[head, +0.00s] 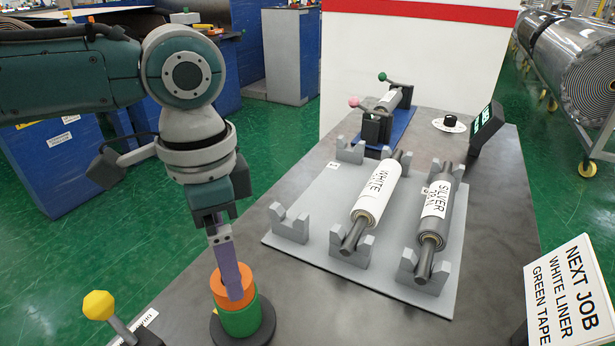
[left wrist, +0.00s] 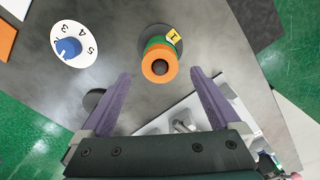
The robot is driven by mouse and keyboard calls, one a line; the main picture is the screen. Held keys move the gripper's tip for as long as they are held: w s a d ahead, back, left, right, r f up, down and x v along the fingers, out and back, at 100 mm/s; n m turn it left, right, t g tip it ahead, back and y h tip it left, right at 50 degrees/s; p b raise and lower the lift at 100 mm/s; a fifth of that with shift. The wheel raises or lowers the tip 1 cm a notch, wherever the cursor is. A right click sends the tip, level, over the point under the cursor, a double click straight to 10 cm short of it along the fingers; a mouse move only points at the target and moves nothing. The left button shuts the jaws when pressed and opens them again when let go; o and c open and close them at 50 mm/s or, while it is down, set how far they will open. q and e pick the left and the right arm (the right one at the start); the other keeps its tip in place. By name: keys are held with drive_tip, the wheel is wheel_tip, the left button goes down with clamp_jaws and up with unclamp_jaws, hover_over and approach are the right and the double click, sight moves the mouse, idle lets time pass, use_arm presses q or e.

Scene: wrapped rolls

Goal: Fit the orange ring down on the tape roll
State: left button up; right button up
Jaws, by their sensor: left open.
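The orange ring (head: 218,286) sits on top of the green tape roll (head: 240,320) in the head view, with no clear gap between them. The roll stands upright on a dark round base (head: 262,335). In the left wrist view the orange ring (left wrist: 148,68) surrounds a dark centre, with green tape (left wrist: 153,43) behind it. My left gripper (head: 233,291) has purple fingers and points down at the ring; one finger covers part of it. In the left wrist view my left gripper (left wrist: 160,74) is spread wide, fingers apart from the ring. My right gripper is not in view.
A grey rack (head: 310,243) holds a white roll (head: 378,192) and a silver roll (head: 436,205) to the right. A yellow-knobbed lever (head: 98,305) stands left of the base. A sign (head: 570,293) is at the right front. The tabletop between is clear.

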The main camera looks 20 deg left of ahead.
use_arm(q)
wheel_tip(320, 180, up, 5)
drive_tip(key=shift+r, duration=0.2)
idle(0.4)
